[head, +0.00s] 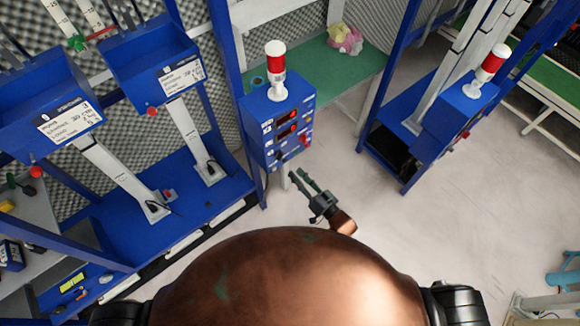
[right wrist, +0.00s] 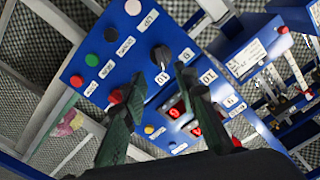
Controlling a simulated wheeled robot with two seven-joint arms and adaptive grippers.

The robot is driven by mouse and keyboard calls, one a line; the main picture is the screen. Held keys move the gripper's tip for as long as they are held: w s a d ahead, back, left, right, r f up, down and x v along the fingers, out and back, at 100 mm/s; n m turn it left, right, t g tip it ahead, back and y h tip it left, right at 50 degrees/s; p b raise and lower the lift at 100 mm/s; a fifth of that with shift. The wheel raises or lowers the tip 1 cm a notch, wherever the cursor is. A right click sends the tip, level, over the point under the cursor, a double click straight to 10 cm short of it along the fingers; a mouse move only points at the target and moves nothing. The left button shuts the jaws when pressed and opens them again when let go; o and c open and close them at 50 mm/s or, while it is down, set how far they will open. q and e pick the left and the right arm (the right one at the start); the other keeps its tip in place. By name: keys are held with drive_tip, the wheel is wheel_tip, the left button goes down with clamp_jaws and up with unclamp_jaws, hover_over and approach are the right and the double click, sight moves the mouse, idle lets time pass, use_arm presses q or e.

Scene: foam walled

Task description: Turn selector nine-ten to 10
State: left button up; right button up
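The selector is a round black knob (right wrist: 160,55) on a blue control panel (right wrist: 105,68). In the right wrist view a label reading 10 sits just below it, and another 10 label is on the panel's edge to the right. Which way the knob points is too small to tell. My right gripper (right wrist: 160,80) is open, with its two dark green fingers apart. The knob shows beyond and between the fingertips, and nothing is held. In the head view my right gripper (head: 297,175) is below the panel box (head: 268,140). My left gripper is not in view.
Red, green and white buttons surround the knob, with a red button (right wrist: 115,96) near the left finger. Red digit displays (right wrist: 178,110) are also close by. A red-and-white beacon (head: 276,65) tops the box. Blue stations stand left and right. The floor (head: 330,165) right of the gripper is clear.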

drive_tip(key=shift+v, duration=1.65)
drive_tip(key=s+d+f+g+h+b, duration=0.1)
drive_tip(key=s+d+f+g+h, duration=0.15)
drive_tip(key=s+d+f, duration=0.6)
drive_tip(key=s+d+f+g+h+b, duration=0.1)
drive_tip(key=d+f+h, duration=0.25)
drive_tip(key=f, duration=1.05)
drive_tip(key=s+d+f+g+h, duration=0.2)
drive_tip(key=s+d+f, duration=0.3)
drive_tip(key=f, duration=0.7)
drive_tip(key=s+d+f+g+h, duration=0.1)
drive_tip(key=s+f, duration=0.4)
drive_tip(key=s, duration=0.6)
drive_tip(key=s+d+f+g+h+b, duration=0.1)
drive_tip(key=s+d+f+g, duration=0.3)
drive_tip(key=s, duration=0.7)
drive_tip(key=s+d+f+g+b, duration=0.1)
drive_tip(key=s+d+f+g, duration=0.2)
drive_tip(key=s+f, duration=0.4)
drive_tip(key=s+d, duration=0.1)
drive_tip(key=s, duration=0.3)
drive_tip(key=shift+h, duration=0.4)
drive_tip(key=shift+w+d, duration=0.1)
drive_tip(key=shift+d, duration=0.05)
drive_tip(key=shift+c, duration=0.5)
